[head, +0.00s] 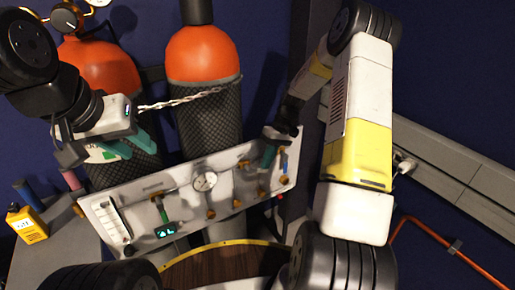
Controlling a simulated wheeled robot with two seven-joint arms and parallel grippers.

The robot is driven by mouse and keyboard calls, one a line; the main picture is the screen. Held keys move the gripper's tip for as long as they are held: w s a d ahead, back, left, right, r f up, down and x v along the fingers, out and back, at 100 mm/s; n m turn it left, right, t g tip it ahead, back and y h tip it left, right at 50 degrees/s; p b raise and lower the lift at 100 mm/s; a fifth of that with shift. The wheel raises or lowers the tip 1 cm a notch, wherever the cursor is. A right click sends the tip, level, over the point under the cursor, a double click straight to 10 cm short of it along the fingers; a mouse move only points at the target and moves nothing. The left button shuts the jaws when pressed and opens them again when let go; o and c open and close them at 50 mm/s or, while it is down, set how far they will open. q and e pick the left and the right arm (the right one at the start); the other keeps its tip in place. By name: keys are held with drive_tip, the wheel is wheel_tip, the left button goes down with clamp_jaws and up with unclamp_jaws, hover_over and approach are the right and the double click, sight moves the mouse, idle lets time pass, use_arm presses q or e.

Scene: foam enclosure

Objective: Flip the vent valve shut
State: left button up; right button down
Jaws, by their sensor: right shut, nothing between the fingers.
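A pale valve panel (188,204) stands tilted in front of the cylinders. It carries a round gauge (205,182), a green-handled valve (161,208), a blue-handled valve (284,162) near its right end and several small brass fittings. I cannot read which one is the vent valve. My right gripper (267,157) is shut and empty at the panel's upper right, just left of the blue handle; I cannot tell if it touches anything. My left gripper (127,150) is open and empty, above the panel's left part, in front of the left cylinder.
Two orange-topped cylinders, left (98,62) and right (203,55), stand behind the panel, with a chain (190,98) across them. A yellow meter (27,224) lies on a grey surface at left. A round wooden-topped thing (215,266) is below the panel. An orange pipe (425,228) runs at right.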

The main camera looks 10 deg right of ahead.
sight(266, 171)
drive_tip(key=shift+f, duration=1.2)
drive_tip(key=shift+x, duration=1.05)
drive_tip(key=shift+a+x, duration=0.15)
drive_tip(key=shift+x, duration=0.75)
drive_tip(key=shift+a+x, duration=0.15)
drive_tip(key=shift+x, duration=0.7)
drive_tip(key=shift+s+a, duration=0.1)
drive_tip(key=shift+s, duration=0.05)
drive_tip(key=shift+r, duration=0.1)
drive_tip(key=v, duration=0.7)
drive_tip(key=shift+r, duration=0.3)
